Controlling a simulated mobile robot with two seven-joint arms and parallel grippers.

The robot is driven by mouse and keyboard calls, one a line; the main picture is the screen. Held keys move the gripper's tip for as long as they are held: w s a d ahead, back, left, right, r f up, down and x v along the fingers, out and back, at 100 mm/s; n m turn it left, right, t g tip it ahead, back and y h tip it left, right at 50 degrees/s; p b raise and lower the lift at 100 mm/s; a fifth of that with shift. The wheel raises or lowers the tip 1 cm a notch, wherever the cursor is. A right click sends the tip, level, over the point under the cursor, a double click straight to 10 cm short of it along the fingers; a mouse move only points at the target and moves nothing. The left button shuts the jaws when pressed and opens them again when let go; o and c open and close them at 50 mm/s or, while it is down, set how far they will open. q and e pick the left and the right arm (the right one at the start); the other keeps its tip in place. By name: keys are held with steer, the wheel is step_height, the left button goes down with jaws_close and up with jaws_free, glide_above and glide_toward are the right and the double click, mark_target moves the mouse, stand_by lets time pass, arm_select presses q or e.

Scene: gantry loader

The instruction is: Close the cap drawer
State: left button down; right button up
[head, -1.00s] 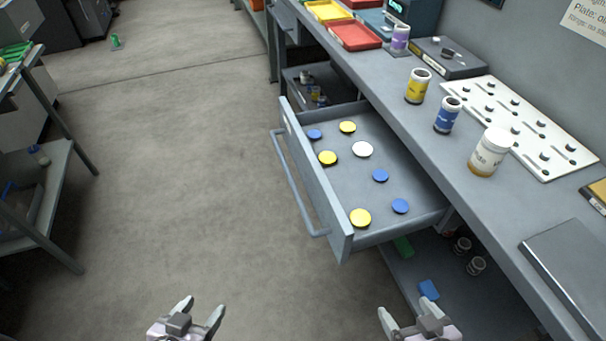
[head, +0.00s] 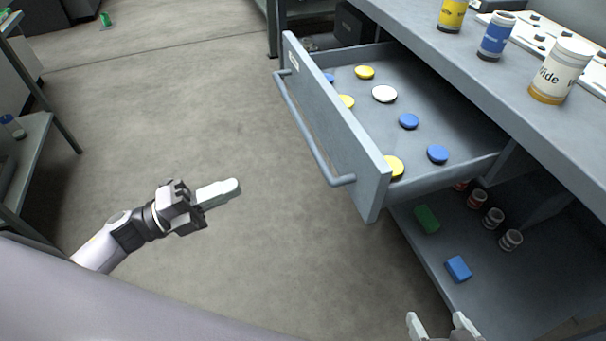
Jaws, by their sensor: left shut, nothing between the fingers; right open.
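The cap drawer (head: 345,135) is pulled out from under the bench, and its grey front faces left. A long bar handle (head: 303,130) runs along that front. Several yellow, blue and white caps lie in the drawer, among them a white cap (head: 384,94). My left gripper (head: 232,187) is shut and empty, over the floor to the left of the drawer and apart from the handle. Its fingers point right, toward the drawer front.
The bench top (head: 500,80) carries a yellow-label bottle (head: 452,14), a blue-label bottle (head: 496,37) and a white bottle (head: 560,70). The lower shelf (head: 480,275) holds a green block (head: 427,219), a blue block (head: 458,269) and several small jars.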

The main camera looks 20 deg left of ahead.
arm_select(q)
steer(key=x, duration=1.4)
steer(key=shift+s+d, duration=0.1)
steer(key=shift+s, duration=0.05)
